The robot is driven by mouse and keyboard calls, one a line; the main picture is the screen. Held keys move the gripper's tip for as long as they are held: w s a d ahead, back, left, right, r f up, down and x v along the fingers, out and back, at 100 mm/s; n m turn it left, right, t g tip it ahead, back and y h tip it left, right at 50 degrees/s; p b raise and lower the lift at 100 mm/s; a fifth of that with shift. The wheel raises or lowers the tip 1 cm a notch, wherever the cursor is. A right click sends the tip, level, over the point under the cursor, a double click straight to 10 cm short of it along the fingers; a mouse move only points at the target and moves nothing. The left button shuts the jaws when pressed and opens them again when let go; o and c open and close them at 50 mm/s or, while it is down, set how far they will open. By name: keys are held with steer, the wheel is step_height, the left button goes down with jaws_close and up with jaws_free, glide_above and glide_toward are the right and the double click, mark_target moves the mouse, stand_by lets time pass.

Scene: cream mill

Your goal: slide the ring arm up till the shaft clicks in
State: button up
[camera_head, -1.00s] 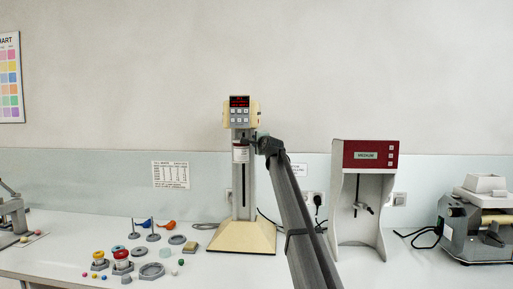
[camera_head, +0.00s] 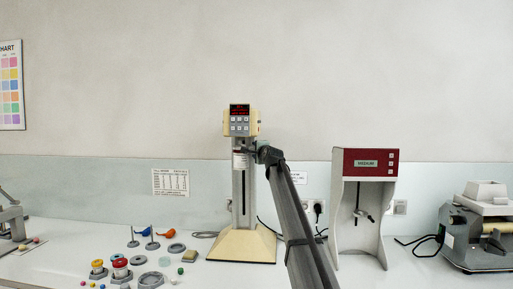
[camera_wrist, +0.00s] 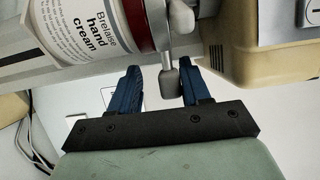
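The cream mill (camera_head: 240,128) stands against the back wall, with a lit red display on its head and a grey column below. The hand cream jar (camera_head: 240,161) sits under the head; its label and dark red rim also show in the wrist view (camera_wrist: 85,32). A grey lever with a rounded end (camera_wrist: 169,80), seemingly the ring arm's handle, sticks out by the jar's rim. My gripper (camera_wrist: 162,72) is open, its blue fingers on either side of the lever's end, which is nearer the right finger. In the head view my gripper (camera_head: 257,151) is small. The shaft is not clearly visible.
The mill's cream housing (camera_wrist: 280,60) is close to the right finger in the wrist view. A red-topped cabinet machine (camera_head: 365,163) stands right of the mill, and a grey roller machine (camera_head: 478,228) farther right. Jars, rings and small parts lie on the table at left.

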steer(key=f+v, duration=0.2)
steer(key=v, duration=1.2)
steer(key=w+d+f+n+g+h, duration=0.1)
steer(key=d+f, duration=0.4)
steer(key=f, duration=0.4)
steer(key=w+d+f+n+g+h, duration=0.1)
steer(key=d+f, duration=0.5)
steer(key=f, duration=0.4)
steer(key=shift+w+d+h, duration=0.25)
steer(key=shift+h, duration=0.15)
steer(key=shift+f, duration=0.1)
